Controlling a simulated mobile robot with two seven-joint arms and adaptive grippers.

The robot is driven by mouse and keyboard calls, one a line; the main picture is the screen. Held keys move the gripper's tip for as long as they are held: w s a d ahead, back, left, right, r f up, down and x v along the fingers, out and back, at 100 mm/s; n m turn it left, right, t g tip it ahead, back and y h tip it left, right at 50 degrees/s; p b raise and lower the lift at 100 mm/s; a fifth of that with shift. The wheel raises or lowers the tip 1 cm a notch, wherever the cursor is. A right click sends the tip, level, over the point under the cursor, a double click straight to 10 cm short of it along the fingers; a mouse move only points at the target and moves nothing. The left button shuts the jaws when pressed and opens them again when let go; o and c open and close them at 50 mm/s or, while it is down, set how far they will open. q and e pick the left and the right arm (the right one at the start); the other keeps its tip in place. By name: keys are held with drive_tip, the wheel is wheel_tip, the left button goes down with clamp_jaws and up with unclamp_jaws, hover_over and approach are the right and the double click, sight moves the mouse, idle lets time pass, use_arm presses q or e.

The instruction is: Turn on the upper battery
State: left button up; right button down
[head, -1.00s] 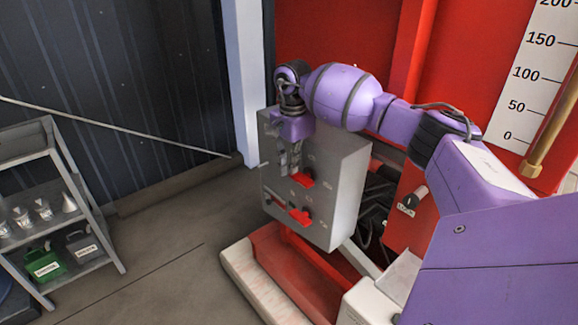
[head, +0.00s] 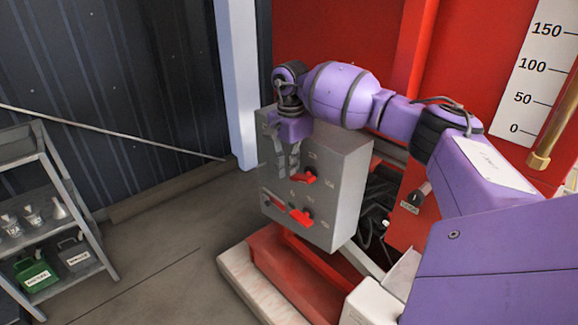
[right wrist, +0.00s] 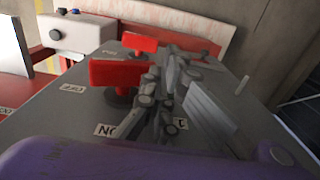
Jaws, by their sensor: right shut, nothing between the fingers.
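A grey battery switch box (head: 340,195) stands at the middle of the head view. Its front carries an upper red switch handle (head: 305,178) and a lower red switch handle (head: 301,216). In the right wrist view, the nearer red handle (right wrist: 117,73) sits on a dark round base between the OFF label (right wrist: 73,88) and the ON label (right wrist: 107,130). The farther red handle (right wrist: 139,42) is behind it. My right gripper (head: 288,174) is shut and empty, just left of the upper handle. Contact cannot be told. My left gripper is out of view.
A red frame with a pale edge (head: 240,285) lies below the box. A red unit with a black knob (head: 415,199) stands to its right. A grey shelf (head: 70,265) with flasks and cans is at the left. Open floor lies between shelf and frame.

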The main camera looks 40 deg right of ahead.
use_arm(q)
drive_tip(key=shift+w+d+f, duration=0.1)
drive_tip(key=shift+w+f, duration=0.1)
drive_tip(key=shift+b, duration=0.3)
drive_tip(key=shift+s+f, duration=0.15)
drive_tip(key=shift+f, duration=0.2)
idle(0.5)
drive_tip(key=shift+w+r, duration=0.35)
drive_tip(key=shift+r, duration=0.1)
idle(0.5)
